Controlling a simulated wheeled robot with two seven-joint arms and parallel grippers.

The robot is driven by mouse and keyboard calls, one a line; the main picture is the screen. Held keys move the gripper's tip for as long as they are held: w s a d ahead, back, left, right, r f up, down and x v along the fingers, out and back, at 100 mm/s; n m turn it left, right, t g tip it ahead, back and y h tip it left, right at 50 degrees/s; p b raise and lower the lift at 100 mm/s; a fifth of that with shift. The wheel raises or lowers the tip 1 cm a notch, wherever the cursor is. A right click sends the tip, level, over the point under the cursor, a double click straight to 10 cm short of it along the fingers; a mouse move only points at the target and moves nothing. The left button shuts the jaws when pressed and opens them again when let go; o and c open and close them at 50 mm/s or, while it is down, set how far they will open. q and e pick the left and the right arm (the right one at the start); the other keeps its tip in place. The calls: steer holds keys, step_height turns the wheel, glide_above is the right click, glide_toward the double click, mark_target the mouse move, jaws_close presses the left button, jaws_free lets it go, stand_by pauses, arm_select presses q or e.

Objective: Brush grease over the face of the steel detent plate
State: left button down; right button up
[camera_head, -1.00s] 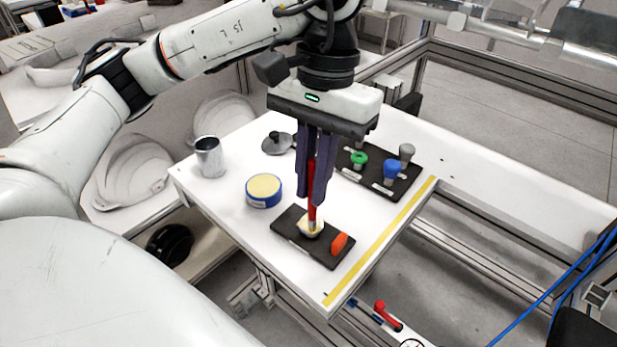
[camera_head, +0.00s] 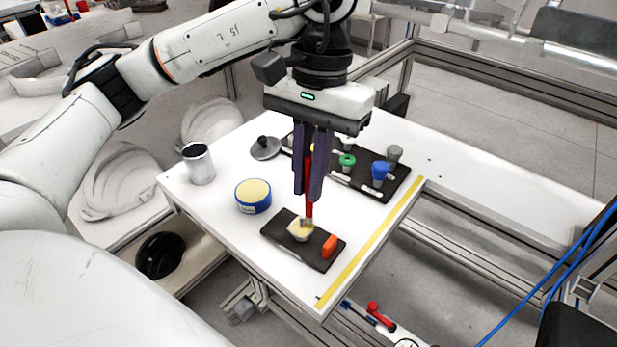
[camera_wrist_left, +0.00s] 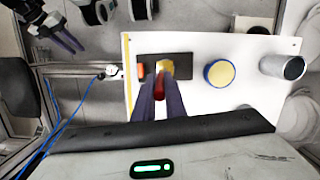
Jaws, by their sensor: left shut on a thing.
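My left gripper (camera_head: 310,195) is shut on the red handle of a brush (camera_head: 309,211), held upright with its tip down. The tip is at the far right edge of a small pale-yellow-coated piece (camera_head: 298,232), seemingly the detent plate, on a dark mat (camera_head: 276,226). I cannot tell whether the bristles touch it. In the left wrist view the brush (camera_wrist_left: 161,84) is between the fingers and partly hides the plate (camera_wrist_left: 165,64). A blue tub (camera_head: 253,196) of pale yellow grease stands left of the mat. My right gripper (camera_wrist_left: 68,40) shows only in the wrist view, fingers apart, away from the table.
An orange piece (camera_head: 330,246) lies on the mat's right end. A metal cup (camera_head: 199,166) and a dark lid (camera_head: 265,148) stand farther left. A black board (camera_head: 400,185) with green, blue and grey knobs is behind. A yellow strip (camera_head: 372,240) runs along the table's edge.

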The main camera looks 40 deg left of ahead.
arm_select(q)
steer(key=shift+w+a, duration=0.25)
steer(key=shift+a, duration=0.3)
steer(key=shift+a, duration=0.15)
steer(key=shift+s+a, duration=0.15)
steer(key=shift+a, duration=0.05)
steer(key=shift+s+a, duration=0.15)
steer(key=shift+s+a, duration=0.15)
steer(key=shift+s, duration=0.3)
steer(key=shift+s+d, duration=0.2)
steer(key=shift+s, duration=0.2)
steer(key=shift+s+d, duration=0.15)
steer(key=shift+d, duration=0.05)
